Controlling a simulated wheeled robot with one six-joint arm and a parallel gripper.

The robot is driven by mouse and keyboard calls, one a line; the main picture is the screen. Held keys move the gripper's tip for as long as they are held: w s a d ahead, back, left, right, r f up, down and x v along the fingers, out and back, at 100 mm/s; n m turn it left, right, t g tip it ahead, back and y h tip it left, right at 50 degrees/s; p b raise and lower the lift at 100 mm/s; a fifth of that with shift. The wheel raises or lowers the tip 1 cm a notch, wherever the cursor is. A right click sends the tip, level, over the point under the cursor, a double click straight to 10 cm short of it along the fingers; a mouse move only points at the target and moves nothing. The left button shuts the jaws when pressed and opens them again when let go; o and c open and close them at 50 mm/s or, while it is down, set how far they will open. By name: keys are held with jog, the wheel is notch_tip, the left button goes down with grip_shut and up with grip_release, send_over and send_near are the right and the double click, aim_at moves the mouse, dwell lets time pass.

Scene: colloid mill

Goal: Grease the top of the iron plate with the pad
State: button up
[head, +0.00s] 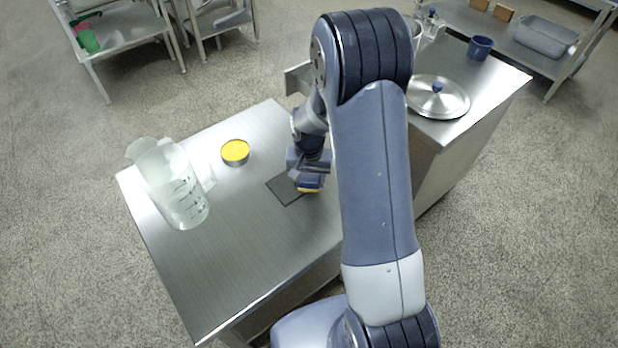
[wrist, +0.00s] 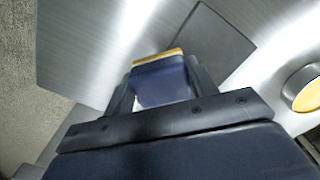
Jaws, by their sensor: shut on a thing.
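The iron plate (head: 283,190) is a thin dark square lying flat on the steel table. In the wrist view it (wrist: 208,42) lies just beyond the pad. My gripper (head: 309,182) is shut on the pad (head: 308,190), a blue block with a yellow edge. The wrist view shows the pad (wrist: 160,82) between the fingers of my gripper (wrist: 160,90). The pad is over or beside the plate's right part in the head view; I cannot tell whether they touch. My arm and gripper hide part of the plate.
A round tin with yellow contents (head: 235,152) stands behind and left of the plate; the wrist view shows it too (wrist: 306,88). A clear measuring jug (head: 176,190) stands at the table's left. A steel bench with a round lid (head: 438,97) is at right. The table's front is bare.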

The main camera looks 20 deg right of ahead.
jog(key=shift+f+b, duration=0.45)
jog(key=shift+f, duration=0.25)
jog(key=shift+w, duration=0.1)
jog(key=shift+w+a+r, duration=0.1)
jog(key=shift+w+a, duration=0.2)
jog(key=shift+w, duration=0.4)
jog(key=shift+w+a+r, duration=0.1)
jog(key=shift+w+a, duration=0.2)
jog(key=shift+w, duration=0.4)
jog(key=shift+w+a+f, duration=0.1)
jog(key=shift+w+a, duration=0.35)
jog(key=shift+w, duration=0.6)
jog(key=shift+w+a+f, duration=0.1)
jog(key=shift+w+a, duration=0.4)
jog(key=shift+w, duration=0.55)
jog(key=shift+w+a+f, duration=0.1)
jog(key=shift+w+a, duration=0.35)
jog(key=shift+w, duration=0.6)
